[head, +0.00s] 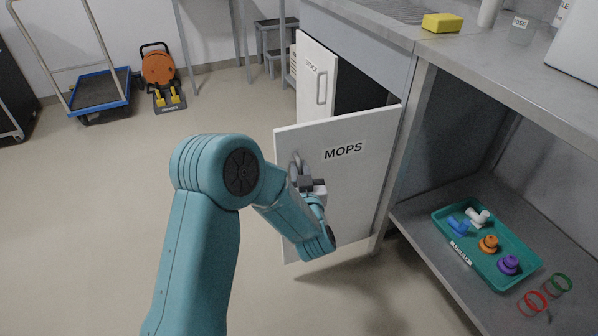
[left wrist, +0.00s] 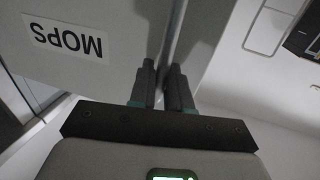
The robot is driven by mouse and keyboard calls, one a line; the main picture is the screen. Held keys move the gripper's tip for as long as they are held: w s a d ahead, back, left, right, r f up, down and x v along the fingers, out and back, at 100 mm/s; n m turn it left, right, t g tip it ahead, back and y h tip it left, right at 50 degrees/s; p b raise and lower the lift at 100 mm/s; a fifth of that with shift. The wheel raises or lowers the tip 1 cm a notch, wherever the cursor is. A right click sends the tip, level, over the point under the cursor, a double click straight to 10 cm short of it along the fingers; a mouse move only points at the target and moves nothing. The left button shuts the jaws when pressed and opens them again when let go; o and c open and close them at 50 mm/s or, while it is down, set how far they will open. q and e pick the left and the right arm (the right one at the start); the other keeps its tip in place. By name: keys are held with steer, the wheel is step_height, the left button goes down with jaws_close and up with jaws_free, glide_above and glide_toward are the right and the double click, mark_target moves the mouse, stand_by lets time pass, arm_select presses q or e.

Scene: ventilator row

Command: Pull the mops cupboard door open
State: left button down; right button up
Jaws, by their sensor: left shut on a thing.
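The mops cupboard door (head: 350,200) is a white panel labelled MOPS, and it stands swung out from the cabinet under the counter. A dark gap shows behind it. Its grey bar handle (head: 296,163) is near the door's left edge. My left gripper (head: 305,183) is at this handle, and in the left wrist view the two dark fingers (left wrist: 163,85) are shut around the bar. The MOPS label (left wrist: 65,40) appears upside down there. My right gripper is in neither view.
A second white door (head: 316,85) with its own handle is behind the mops door. The steel counter (head: 480,60) with a yellow sponge (head: 442,23) is at right. A green tray (head: 500,270) with fittings lies on the lower shelf. Open floor (head: 80,220) is at left.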

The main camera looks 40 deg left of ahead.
arm_select(q)
steer(key=shift+d+r, duration=0.1)
steer(key=shift+d, duration=0.05)
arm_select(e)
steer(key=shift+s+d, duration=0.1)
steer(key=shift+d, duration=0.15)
arm_select(q)
steer(key=c, duration=1.3)
jaws_free()
steer(key=shift+c, duration=0.2)
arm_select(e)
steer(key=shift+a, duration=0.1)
arm_select(q)
steer(key=p+v, duration=0.2)
steer(key=v, duration=1.4)
steer(key=shift+s+p, duration=0.15)
steer(key=shift+p, duration=0.2)
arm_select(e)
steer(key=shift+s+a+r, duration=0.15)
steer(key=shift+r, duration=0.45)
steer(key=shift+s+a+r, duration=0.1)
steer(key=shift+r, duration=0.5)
